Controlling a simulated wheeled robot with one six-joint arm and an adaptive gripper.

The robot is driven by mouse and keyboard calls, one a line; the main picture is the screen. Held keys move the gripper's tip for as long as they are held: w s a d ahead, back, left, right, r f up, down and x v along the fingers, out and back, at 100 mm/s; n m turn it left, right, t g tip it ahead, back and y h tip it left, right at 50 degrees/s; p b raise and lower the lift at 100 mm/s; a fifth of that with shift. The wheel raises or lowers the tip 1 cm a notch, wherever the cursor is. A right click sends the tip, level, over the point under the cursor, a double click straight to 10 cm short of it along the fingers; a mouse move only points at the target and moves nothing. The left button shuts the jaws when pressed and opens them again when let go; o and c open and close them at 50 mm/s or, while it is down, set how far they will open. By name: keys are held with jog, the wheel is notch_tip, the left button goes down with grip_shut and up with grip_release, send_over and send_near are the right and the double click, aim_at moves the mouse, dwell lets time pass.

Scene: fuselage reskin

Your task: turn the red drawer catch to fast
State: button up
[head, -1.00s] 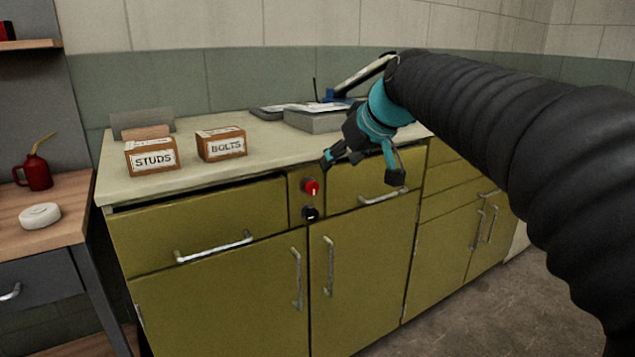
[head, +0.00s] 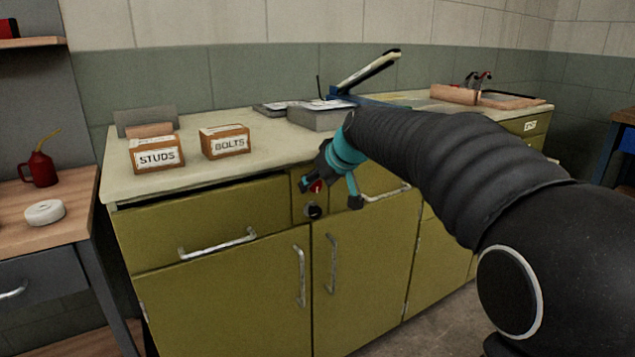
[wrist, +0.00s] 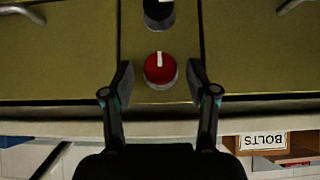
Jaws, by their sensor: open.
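The red drawer catch (head: 316,187) is a round red knob with a white pointer mark, on the narrow panel between the two top drawers of the green cabinet. In the wrist view the red catch (wrist: 160,70) lies between and just beyond my fingertips, its white mark along the picture's vertical. My gripper (head: 330,195) is open, close in front of the catch and partly hiding it in the head view. In the wrist view my gripper (wrist: 162,85) has one finger on each side of the knob, with gaps showing.
A black knob (head: 313,211) with a white mark sits just below the red one. Drawer handles (head: 218,243) stick out on either side. The worktop (head: 270,141) above carries the STUDS box (head: 156,154) and the BOLTS box (head: 225,142).

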jog(key=shift+w+a+f, duration=0.1)
jog(key=shift+f, duration=0.05)
grip_shut()
